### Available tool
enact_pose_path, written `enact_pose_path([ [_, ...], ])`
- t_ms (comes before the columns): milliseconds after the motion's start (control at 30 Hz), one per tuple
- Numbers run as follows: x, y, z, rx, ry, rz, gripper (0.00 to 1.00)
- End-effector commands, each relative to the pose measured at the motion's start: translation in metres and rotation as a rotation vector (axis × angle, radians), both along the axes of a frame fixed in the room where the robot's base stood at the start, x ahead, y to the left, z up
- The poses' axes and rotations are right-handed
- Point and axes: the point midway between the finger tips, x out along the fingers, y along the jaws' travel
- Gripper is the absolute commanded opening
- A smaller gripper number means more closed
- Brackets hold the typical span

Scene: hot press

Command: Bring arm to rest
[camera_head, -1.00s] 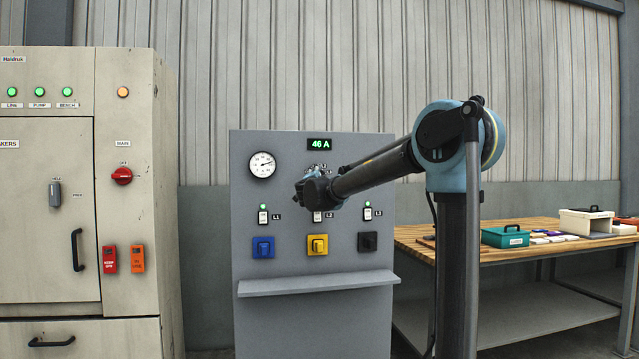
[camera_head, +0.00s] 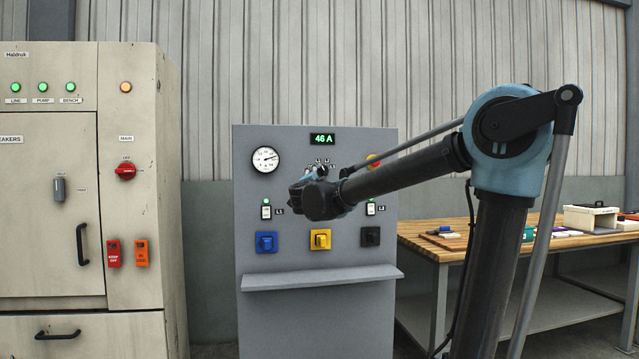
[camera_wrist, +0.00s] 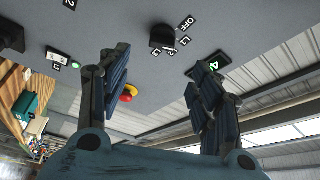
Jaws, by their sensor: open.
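My gripper (camera_wrist: 160,95) is open and empty in the wrist view, its two dark fingers spread apart. It faces the grey control panel (camera_head: 310,220), seen tilted in that view. The panel's black selector knob (camera_wrist: 162,38) shows between and beyond the fingers. In the head view my arm reaches left across the upper panel. Its wrist (camera_head: 320,195) hides the L2 switch and part of the selector, and the fingers are hard to make out there.
The panel carries a gauge (camera_head: 265,159), a green 46 A display (camera_head: 322,139), blue, yellow and black knobs and a shelf (camera_head: 320,278). A beige cabinet (camera_head: 55,220) stands left. A wooden workbench (camera_head: 430,250) with boxes stands right. A corrugated wall is behind.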

Motion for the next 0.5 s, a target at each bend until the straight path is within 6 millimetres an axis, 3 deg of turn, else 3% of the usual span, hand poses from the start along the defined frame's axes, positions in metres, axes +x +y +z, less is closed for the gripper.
enact_pose_path([
  [500,-0.0032,-0.0076,0.0036,-0.05,-0.021,0.056,0.58],
])
